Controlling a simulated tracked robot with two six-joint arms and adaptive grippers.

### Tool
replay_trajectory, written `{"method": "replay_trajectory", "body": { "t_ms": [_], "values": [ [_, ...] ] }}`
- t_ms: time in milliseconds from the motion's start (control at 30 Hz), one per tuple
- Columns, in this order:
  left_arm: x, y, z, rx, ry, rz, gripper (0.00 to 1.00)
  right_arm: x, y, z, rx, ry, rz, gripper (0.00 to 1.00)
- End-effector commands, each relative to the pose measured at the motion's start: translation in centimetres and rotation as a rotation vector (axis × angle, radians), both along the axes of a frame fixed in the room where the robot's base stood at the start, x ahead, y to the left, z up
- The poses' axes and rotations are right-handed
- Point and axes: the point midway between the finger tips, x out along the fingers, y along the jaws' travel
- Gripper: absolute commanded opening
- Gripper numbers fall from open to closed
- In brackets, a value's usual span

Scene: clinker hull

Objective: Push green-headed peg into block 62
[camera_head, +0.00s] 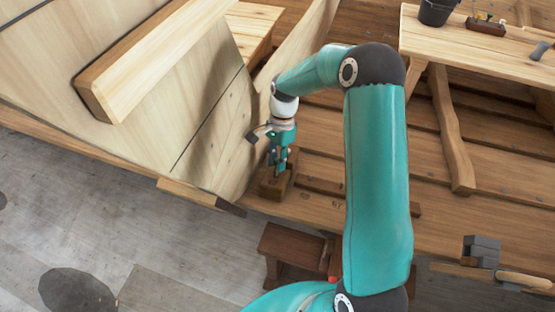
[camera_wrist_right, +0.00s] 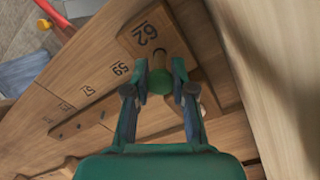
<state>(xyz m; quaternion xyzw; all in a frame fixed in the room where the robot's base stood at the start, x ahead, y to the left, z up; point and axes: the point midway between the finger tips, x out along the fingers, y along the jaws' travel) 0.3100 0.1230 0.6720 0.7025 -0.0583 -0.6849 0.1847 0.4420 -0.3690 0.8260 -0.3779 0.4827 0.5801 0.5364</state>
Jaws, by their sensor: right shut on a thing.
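Block 62 (camera_wrist_right: 137,33) is a wooden block with a dark number on it. In the head view the block (camera_head: 270,187) sits at the foot of the pale planked hull side. My right gripper (camera_wrist_right: 160,78) is shut on the green-headed peg (camera_wrist_right: 160,82), whose round green head is between the fingertips. The peg's shaft points toward the block, close to a dark hole edge. I cannot tell how deep the tip is. In the head view my right gripper (camera_head: 279,165) points down just above the block. My left gripper is not in view.
A wooden strip (camera_wrist_right: 75,125) with several holes lies beside planks marked 59 and 57. The hull side (camera_head: 205,120) rises close left of the gripper. A workbench (camera_head: 470,50) with a black bucket (camera_head: 437,11) stands back right. A brown stool (camera_head: 288,243) stands in front.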

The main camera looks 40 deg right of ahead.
Motion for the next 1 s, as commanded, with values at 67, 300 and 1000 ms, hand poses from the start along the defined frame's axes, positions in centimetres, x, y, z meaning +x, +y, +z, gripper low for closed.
{"method": "replay_trajectory", "body": {
  "t_ms": [67,300,1000],
  "values": [
    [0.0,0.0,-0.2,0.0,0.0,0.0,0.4,0.0,0.1,-0.2,0.0,0.001,0.0,0.12],
    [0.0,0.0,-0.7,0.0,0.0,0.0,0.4,-0.1,0.2,-0.8,0.0,0.001,0.001,0.12],
    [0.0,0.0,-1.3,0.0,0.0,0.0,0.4,-0.2,0.5,-1.7,0.0,0.001,0.001,0.54]
  ]
}}
